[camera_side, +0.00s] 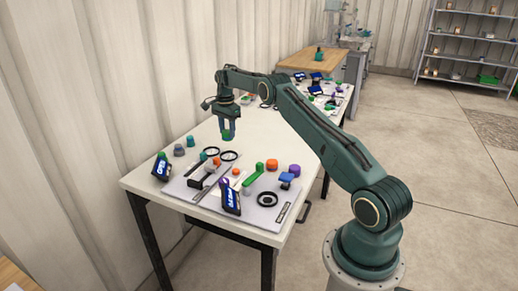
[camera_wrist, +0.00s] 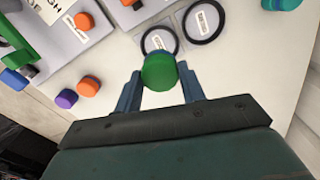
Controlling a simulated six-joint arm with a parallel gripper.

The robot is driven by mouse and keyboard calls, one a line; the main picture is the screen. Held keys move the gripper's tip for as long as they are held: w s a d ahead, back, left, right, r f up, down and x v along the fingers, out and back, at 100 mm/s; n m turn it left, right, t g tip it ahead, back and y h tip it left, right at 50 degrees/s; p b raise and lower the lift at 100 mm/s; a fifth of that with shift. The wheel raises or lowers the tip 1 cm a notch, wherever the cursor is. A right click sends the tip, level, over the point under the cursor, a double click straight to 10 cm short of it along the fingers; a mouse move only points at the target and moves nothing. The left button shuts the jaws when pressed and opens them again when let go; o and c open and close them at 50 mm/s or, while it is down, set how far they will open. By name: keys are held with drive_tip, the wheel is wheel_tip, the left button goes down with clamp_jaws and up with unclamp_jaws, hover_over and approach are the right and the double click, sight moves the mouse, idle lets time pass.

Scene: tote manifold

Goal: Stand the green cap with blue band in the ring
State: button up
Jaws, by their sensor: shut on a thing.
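My gripper (camera_side: 229,130) hangs above the white table and is shut on a green cap (camera_wrist: 159,72). The cap shows between the two fingertips (camera_wrist: 159,84) in the wrist view, its round green top facing that camera. In the side view the cap (camera_side: 227,134) is a small green patch between the fingers. Two thin black rings lie flat on the table: one ring (camera_wrist: 176,47) just beyond the cap in the wrist view and partly hidden by it, the other ring (camera_wrist: 187,22) farther right. In the side view they lie below the gripper.
Grey boards with a green part (camera_side: 253,173), orange caps (camera_side: 272,164) and a black round piece (camera_side: 267,204) lie toward the front. Grey and teal caps (camera_side: 190,141) stand at left.

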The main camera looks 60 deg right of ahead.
sight(227, 131)
drive_tip(key=shift+f, duration=0.1)
drive_tip(key=shift+f, duration=3.8)
drive_tip(key=o, duration=1.1)
drive_tip(key=shift+c, duration=0.2)
wheel_tip(227, 131, up, 14)
drive_tip(key=shift+f, duration=0.2)
drive_tip(key=shift+r, duration=0.1)
